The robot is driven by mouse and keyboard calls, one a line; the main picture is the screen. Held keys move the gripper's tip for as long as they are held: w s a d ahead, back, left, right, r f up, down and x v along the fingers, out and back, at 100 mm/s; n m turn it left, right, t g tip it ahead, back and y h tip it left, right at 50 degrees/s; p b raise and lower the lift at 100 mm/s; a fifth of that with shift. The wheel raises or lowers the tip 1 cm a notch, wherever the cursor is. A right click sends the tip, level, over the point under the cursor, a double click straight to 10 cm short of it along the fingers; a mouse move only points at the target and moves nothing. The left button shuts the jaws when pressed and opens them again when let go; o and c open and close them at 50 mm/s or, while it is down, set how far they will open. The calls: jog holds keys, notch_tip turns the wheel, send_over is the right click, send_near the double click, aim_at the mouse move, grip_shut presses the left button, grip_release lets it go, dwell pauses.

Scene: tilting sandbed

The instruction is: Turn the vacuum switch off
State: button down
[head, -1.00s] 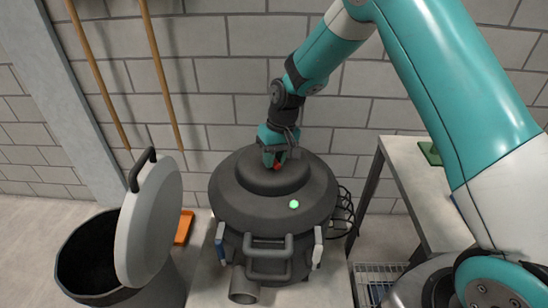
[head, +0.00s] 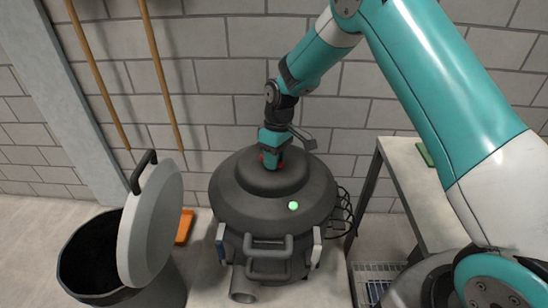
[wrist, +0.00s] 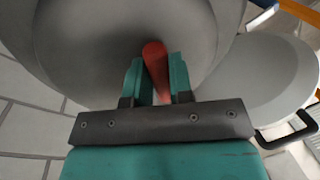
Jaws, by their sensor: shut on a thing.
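The vacuum (head: 230,200) is a dark grey drum with a domed lid, standing in the middle of the head view. Its red switch (wrist: 155,62) is a small lever on top of the dome. My gripper (wrist: 152,75) is at the top of the dome, with its two teal fingers on either side of the red switch and shut on it. In the head view my gripper (head: 271,160) hides most of the switch, and only a bit of red shows. A green light (head: 293,206) glows on the front of the lid.
An open bin (head: 75,265) with a raised grey lid (head: 150,225) stands at the left. A table (head: 425,190) is at the right, with a wire rack (head: 372,275) on the floor beside it. A block wall is close behind.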

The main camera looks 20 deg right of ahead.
jog(key=n, duration=0.5)
jog(key=shift+w+r+n+g+h, duration=0.1)
jog(key=shift+w+n+g+h, duration=0.2)
jog(key=shift+h, duration=0.1)
dwell(0.3)
jog(key=c, duration=1)
grip_release()
jog(key=shift+s, duration=0.1)
jog(key=w+r, duration=0.1)
jog(key=r, duration=0.4)
jog(key=w+d+r, duration=0.1)
jog(key=r, duration=0.5)
jog(key=w+r, duration=0.1)
jog(key=r, duration=0.5)
jog(key=shift+d, duration=0.15)
